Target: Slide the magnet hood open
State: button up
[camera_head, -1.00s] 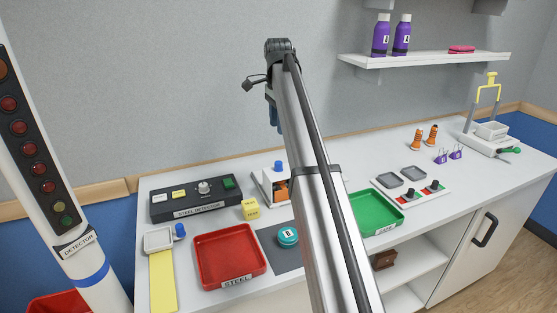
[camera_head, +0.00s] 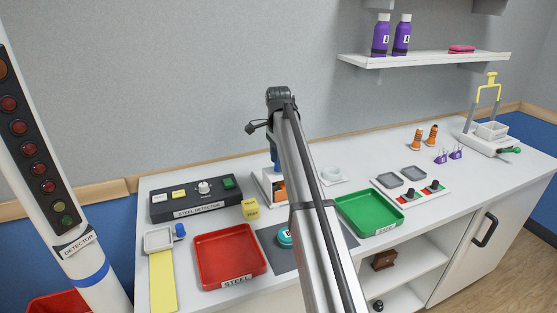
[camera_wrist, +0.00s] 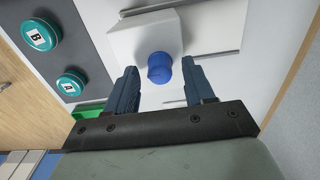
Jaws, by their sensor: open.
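The magnet hood (camera_wrist: 139,40) is a white block between two grey rails in the wrist view, with a round blue knob (camera_wrist: 160,68) facing me. In the head view the white magnet unit (camera_head: 264,191) stands at the back of the bench, an orange part showing inside; my arm hides much of it. My gripper (camera_wrist: 160,76) is open, its two dark blue fingers on either side of the knob with gaps showing. In the head view my gripper (camera_head: 275,160) points down just above the unit. I cannot tell whether the fingertips reach the knob's depth.
A yellow block (camera_head: 250,208), the steel detector box (camera_head: 200,198) and the red tray (camera_head: 231,258) are left of the unit. The green tray (camera_head: 369,213) is to the right.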

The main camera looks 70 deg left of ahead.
jog(key=shift+f, duration=0.1)
jog(key=shift+c, duration=0.4)
grip_shut()
